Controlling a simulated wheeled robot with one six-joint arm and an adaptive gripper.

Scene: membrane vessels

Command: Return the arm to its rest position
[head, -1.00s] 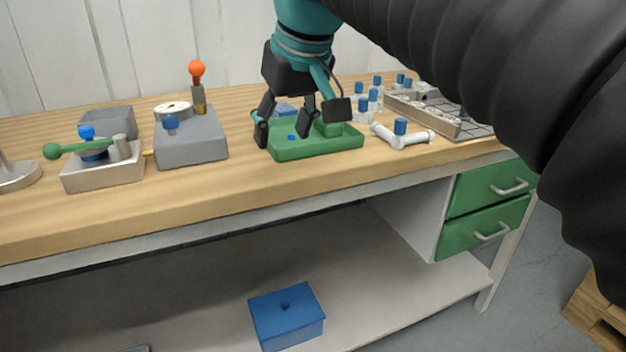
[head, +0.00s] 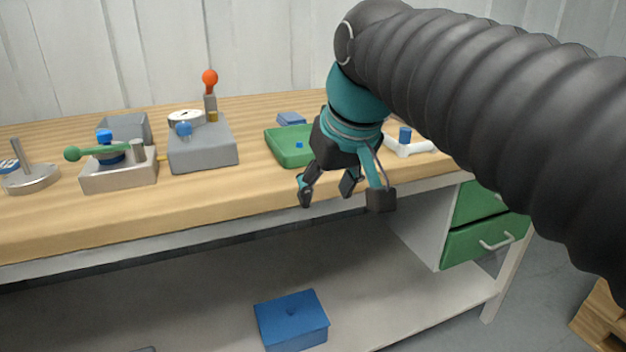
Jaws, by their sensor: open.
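My gripper (head: 340,198) hangs in front of the bench's front edge, fingers pointing down. It is open, with nothing between its fingers. My arm comes in from the right and covers the right part of the bench. The wooden bench (head: 215,195) lies behind and below the gripper. The gripper hides the tray's right part.
A grey block (head: 205,150), a fixture with a green-knobbed lever (head: 85,153) and an orange-topped post (head: 210,80) stand left. A white pipe fitting (head: 412,148) with a blue cap lies right. Green drawers (head: 485,240) and a blue box (head: 292,320) are below.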

